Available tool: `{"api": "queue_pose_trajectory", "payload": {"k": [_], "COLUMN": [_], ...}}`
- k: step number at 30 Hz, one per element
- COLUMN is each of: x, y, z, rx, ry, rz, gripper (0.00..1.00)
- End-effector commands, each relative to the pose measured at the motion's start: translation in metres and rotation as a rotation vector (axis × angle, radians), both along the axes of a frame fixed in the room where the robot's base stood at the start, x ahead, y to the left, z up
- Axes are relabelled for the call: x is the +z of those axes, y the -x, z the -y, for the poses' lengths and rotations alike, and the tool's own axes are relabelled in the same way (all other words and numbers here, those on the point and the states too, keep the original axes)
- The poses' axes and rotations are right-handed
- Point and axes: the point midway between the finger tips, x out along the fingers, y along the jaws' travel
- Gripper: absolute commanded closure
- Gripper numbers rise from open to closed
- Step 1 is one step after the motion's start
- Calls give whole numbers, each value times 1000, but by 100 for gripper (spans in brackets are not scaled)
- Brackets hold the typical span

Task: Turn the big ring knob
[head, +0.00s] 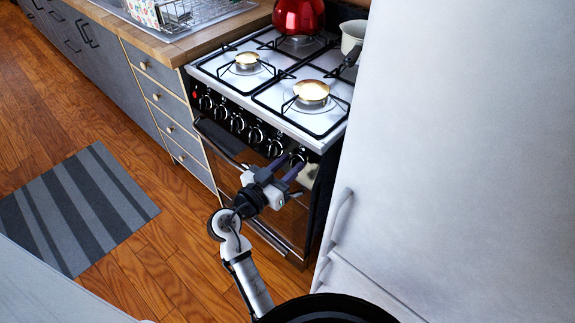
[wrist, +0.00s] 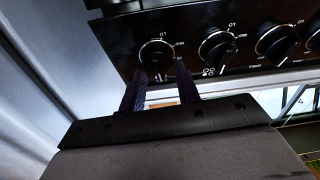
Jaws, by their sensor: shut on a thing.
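The stove's front panel carries a row of black knobs with bright rims. My gripper (head: 285,167) is at the right end of this row, beside the fridge. In the wrist view my gripper (wrist: 160,73) has a dark finger on each side of the lower part of the end knob (wrist: 157,48), shut on its grip. The same end knob (head: 299,155) is partly hidden by my fingers in the head view. The knob's grip points roughly downward in the wrist view. The front right burner (head: 311,92) has a large brass-coloured cap. No flame shows.
The fridge (head: 450,130) stands close on the right of the stove. The oven handle (head: 218,145) runs below the knobs. A red kettle (head: 298,16) and a pale pot (head: 352,38) sit at the back. A striped rug (head: 78,205) lies on open floor at left.

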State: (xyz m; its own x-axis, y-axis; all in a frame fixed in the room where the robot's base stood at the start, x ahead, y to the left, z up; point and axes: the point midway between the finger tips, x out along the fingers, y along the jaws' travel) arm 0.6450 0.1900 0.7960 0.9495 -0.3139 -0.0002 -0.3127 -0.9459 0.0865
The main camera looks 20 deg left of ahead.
Motion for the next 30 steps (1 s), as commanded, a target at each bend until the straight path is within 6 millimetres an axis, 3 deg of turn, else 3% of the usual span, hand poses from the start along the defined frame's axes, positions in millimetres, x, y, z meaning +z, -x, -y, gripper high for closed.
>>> {"api": "queue_pose_trajectory", "payload": {"k": [30], "x": [3], "y": [0], "z": [-2], "rx": [281], "ry": [797], "rz": [-293], "gripper": [90]}}
